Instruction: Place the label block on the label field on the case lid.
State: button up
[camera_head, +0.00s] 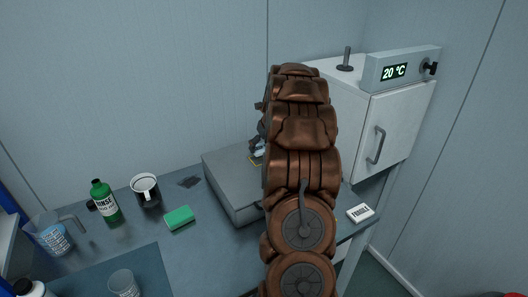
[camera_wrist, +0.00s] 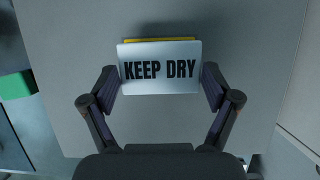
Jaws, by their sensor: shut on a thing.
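The label block is a white block reading "KEEP DRY" (camera_wrist: 160,69). It sits between the two fingers of my gripper (camera_wrist: 160,82), which is shut on its left and right sides in the wrist view. The case is a grey box with a flat lid (camera_head: 228,164), on the bench behind my arm. The block is over the lid (camera_wrist: 75,110). A yellow edge (camera_wrist: 160,40) shows along the block's far side, likely the label field, mostly hidden under the block. I cannot tell whether the block touches the lid. In the head view my arm hides most of the gripper.
A white block reading "FRAGILE" (camera_head: 360,213) lies right of my arm. A white cabinet (camera_head: 400,125) stands behind right.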

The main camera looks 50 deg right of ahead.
jog(key=shift+f+p, duration=0.6)
jog(key=shift+f, duration=1.05)
jog(key=shift+f, duration=0.1)
jog(key=o, duration=0.6)
